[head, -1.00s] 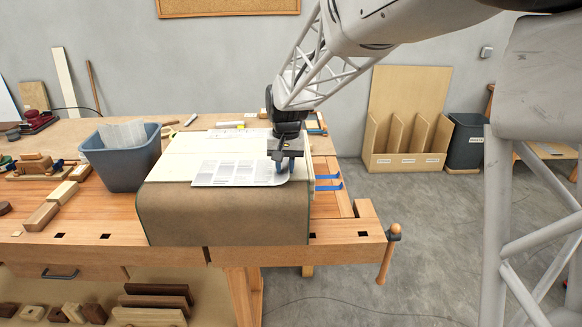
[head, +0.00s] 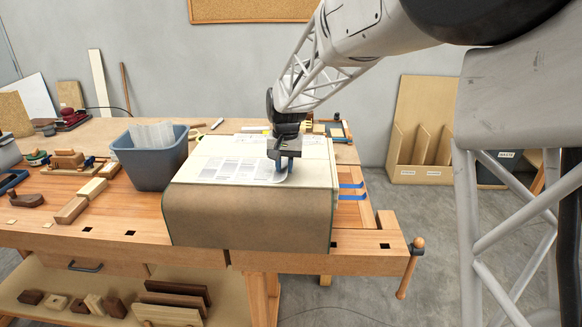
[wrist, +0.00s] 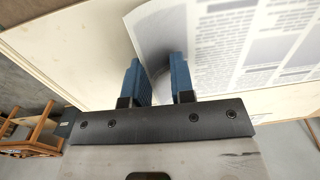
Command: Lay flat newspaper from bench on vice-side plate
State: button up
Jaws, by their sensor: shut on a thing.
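A printed newspaper sheet (head: 232,169) lies over a pale flat plate (head: 312,172) on the bench, above a brown sheet (head: 250,218) draped down the bench front. My gripper (head: 284,163) is at the sheet's right end and is shut on it. In the wrist view the blue fingers (wrist: 158,82) have the newspaper (wrist: 265,40) at its edge, and the paper curls up beside them. The pale plate (wrist: 70,48) shows under and left of the paper. I cannot tell how much of the paper touches the plate.
A grey-blue bin (head: 150,160) stands left of the plate. Blue strips (head: 352,191) and the vice with its wooden handle (head: 411,268) are to the right. Wood blocks (head: 80,200) and tools lie on the bench's left. Beyond the vice is open floor.

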jog(key=shift+w+a+f, duration=0.15)
jog(key=shift+a+f, duration=0.15)
jog(key=shift+a, duration=0.1)
jog(key=o, duration=1)
jog(key=shift+r, duration=0.25)
jog(key=shift+d+r, duration=0.1)
jog(key=shift+r, duration=3.65)
jog(key=shift+d, duration=0.1)
